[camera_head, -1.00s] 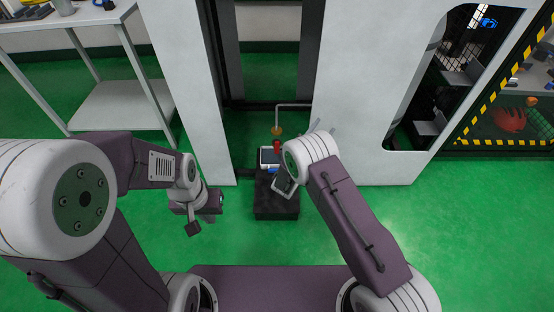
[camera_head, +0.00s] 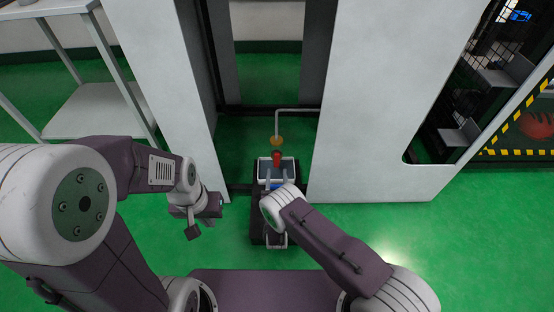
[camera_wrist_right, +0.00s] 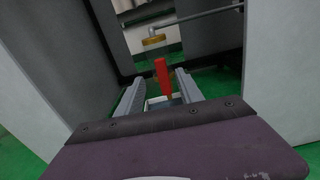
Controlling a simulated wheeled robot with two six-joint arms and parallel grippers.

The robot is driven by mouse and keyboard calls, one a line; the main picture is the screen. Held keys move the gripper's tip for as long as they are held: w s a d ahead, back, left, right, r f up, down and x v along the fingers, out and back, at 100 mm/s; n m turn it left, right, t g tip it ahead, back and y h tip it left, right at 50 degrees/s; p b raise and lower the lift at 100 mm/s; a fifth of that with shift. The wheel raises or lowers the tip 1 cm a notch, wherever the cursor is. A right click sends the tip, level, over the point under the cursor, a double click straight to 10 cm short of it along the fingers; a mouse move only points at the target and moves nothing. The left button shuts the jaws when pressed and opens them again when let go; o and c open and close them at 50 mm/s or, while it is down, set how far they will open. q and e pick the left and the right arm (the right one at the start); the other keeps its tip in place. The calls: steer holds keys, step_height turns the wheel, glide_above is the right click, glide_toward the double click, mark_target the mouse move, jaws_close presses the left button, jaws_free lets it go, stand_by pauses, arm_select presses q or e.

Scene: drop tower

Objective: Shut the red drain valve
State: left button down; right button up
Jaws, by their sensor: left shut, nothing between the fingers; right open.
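The red drain valve (camera_head: 276,157) is a small upright red piece just below a brass-coloured disc (camera_head: 277,141) at the end of a thin grey pipe (camera_head: 297,110). It also shows in the right wrist view (camera_wrist_right: 163,77), as a red bar. My right gripper (camera_head: 277,175) is open and points at the red piece from the near side. In the right wrist view its fingers (camera_wrist_right: 160,78) lie left and right of the red bar; I cannot tell whether they touch it. My left gripper (camera_head: 203,225) is shut and empty, off to the left, away from the valve.
A pale open container (camera_head: 291,166) stands under the valve on a dark block (camera_head: 257,228), partly hidden by my right arm. White panels (camera_head: 165,90) flank the opening on the left and right (camera_head: 390,100). A white shelf (camera_head: 95,110) stands at left.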

mark_target(277, 157)
steer(key=w+b, duration=0.1)
steer(key=w, duration=0.1)
steer(key=w+b, duration=0.1)
steer(key=w, duration=0.1)
steer(key=w+b, duration=0.2)
steer(key=shift+w+f, duration=0.35)
steer(key=shift+w+r, duration=0.25)
steer(key=shift+w, duration=0.2)
jaws_close()
steer(key=shift+f, duration=0.1)
stand_by(0.4)
